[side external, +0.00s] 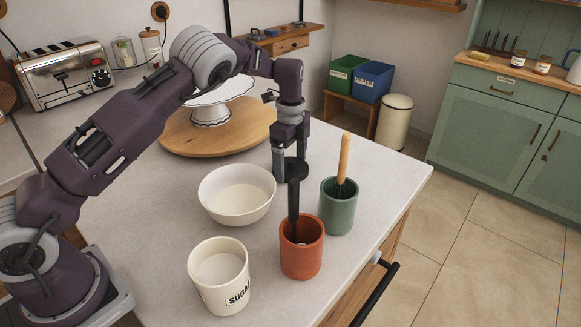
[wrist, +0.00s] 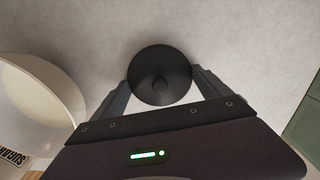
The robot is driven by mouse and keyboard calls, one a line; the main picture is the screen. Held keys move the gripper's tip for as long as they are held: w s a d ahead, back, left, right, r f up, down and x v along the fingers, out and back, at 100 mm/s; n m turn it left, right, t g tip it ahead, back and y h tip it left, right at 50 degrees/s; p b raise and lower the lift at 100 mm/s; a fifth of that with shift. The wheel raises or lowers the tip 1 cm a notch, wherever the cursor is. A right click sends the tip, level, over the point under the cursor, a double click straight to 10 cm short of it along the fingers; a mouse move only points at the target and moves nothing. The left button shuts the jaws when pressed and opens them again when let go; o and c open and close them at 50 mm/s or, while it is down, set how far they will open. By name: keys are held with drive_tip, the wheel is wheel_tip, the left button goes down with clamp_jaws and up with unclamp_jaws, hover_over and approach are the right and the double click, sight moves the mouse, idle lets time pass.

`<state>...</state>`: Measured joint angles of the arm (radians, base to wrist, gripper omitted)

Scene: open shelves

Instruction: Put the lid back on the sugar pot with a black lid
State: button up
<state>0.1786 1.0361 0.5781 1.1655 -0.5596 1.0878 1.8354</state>
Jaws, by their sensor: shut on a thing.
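The sugar pot (side external: 219,283) is a cream pot marked SUGAR, upright and open at the front of the counter in the side view, with pale contents showing. My gripper (side external: 291,168) points down to the right of and behind the pot, above the counter. It is shut on the black lid, a dark round disc with a small centre knob, seen between the fingers in the wrist view (wrist: 160,75). In the side view, the lid is partly confused with a dark utensil in front of it.
An orange cup (side external: 301,258) holding the dark utensil stands below my gripper. A green cup (side external: 338,212) with a wooden-handled whisk stands to its right. A white bowl (side external: 237,214) stands behind the sugar pot. A wooden board (side external: 175,134) with a cake stand is behind.

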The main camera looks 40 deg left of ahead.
sight(290, 161)
wheel_tip(290, 161, up, 10)
drive_tip(key=shift+f, duration=0.15)
drive_tip(key=s+r+n, duration=0.6)
drive_tip(key=s+n, duration=0.4)
drive_tip(key=s, duration=0.1)
drive_tip(key=s+d+r+m, duration=0.2)
drive_tip(key=s+d+m, duration=1.05)
drive_tip(key=s, duration=0.35)
drive_tip(key=s+d+m, duration=0.2)
drive_tip(key=s+m, duration=0.5)
drive_tip(key=m, duration=0.2)
drive_tip(key=shift+n, duration=0.25)
drive_tip(key=shift+w+f, duration=0.15)
drive_tip(key=shift+f, duration=3.15)
drive_tip(key=shift+a+f, duration=0.1)
drive_tip(key=shift+f, duration=0.1)
